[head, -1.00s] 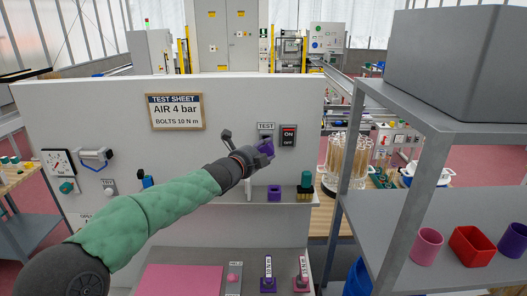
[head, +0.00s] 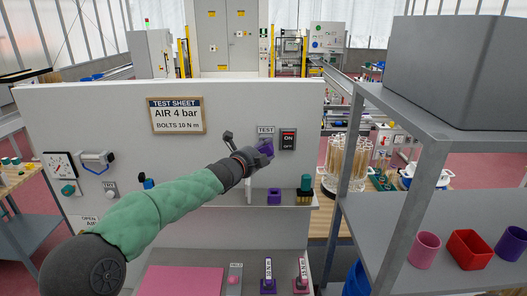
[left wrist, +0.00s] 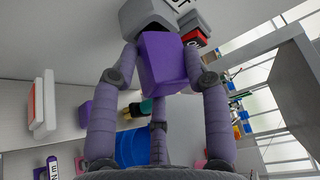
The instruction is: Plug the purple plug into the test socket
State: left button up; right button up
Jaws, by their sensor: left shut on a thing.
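My left gripper (head: 258,155) is shut on the purple plug (head: 267,148) at the white panel, just below the TEST label. In the left wrist view the fingers (left wrist: 160,80) hold the purple plug (left wrist: 163,62) on both sides. The plug's far end is at the grey test socket (left wrist: 150,17), whose dark opening shows just above it. The socket (head: 266,139) is mostly hidden behind the plug and gripper in the head view. I cannot tell how deep the plug sits, or whether it is in the opening. My right gripper is not in view.
An ON/OFF switch (head: 288,139) is close right of the socket. A lever (head: 228,136) is close left. Below, a ledge holds a purple block (head: 274,196) and a green-topped part (head: 305,184). A grey shelf rack (head: 408,190) stands at the right.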

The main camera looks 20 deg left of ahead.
pick_arm(q)
jog(key=shift+w+a+r+p, duration=0.1)
jog(key=shift+w+a+p, duration=0.05)
jog(key=shift+w+p, duration=0.3)
jog(key=o, duration=1.2)
jog(key=shift+w, duration=0.15)
jog(key=shift+o, duration=0.2)
jog(key=shift+s+a, duration=0.1)
jog(key=shift+s, duration=0.1)
jog(key=v, duration=1.1)
jog(key=shift+s, duration=0.35)
jog(key=shift+a, duration=0.1)
